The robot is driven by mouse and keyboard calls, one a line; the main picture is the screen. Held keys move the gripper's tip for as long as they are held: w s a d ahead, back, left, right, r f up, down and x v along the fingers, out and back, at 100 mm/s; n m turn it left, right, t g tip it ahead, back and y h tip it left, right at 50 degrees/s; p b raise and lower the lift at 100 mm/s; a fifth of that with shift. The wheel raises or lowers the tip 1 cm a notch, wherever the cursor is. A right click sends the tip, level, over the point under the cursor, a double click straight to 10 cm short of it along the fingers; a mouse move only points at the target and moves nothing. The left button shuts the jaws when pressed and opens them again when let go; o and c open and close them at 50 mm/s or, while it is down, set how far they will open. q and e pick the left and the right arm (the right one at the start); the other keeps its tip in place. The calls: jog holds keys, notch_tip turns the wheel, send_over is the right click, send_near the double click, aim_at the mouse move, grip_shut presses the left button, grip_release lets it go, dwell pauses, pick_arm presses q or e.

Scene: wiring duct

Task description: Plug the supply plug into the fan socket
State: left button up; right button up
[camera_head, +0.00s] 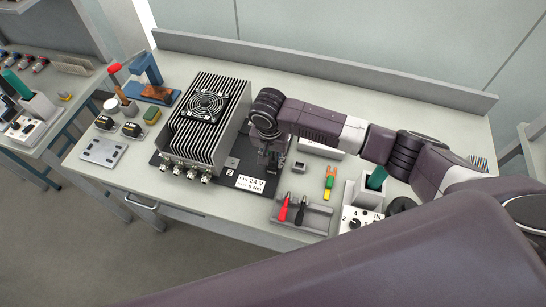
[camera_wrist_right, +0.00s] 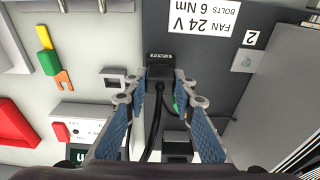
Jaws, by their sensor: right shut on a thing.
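My right gripper (camera_wrist_right: 162,100) is shut on a small black plug (camera_wrist_right: 160,76), with a black cable (camera_wrist_right: 155,125) running back between the fingers. The plug's front is against or very close to a dark spot by a small label (camera_wrist_right: 160,57), apparently the fan socket. The socket opening is hidden, and I cannot tell how deep the plug sits. In the head view my right gripper (camera_head: 268,155) is low over the dark plate, just right of the finned unit (camera_head: 207,120) with its fan. The plug is hidden there. My left gripper is not in view.
A white 24 V label (camera_head: 250,183) lies in front of the gripper. A small grey box (camera_head: 298,167), a yellow-green forked tool (camera_head: 330,182) and a tray (camera_head: 316,220) with red and black probes stand to the right. A finned housing blocks the left.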

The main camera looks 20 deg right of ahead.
jog(key=shift+f, duration=0.2)
jog(key=o, duration=1.1)
jog(key=shift+r, duration=0.1)
jog(key=r, duration=0.7)
jog(key=s+a+r, duration=0.1)
jog(key=r, duration=0.3)
jog(key=shift+s+r, duration=0.1)
jog(key=shift+r, duration=0.2)
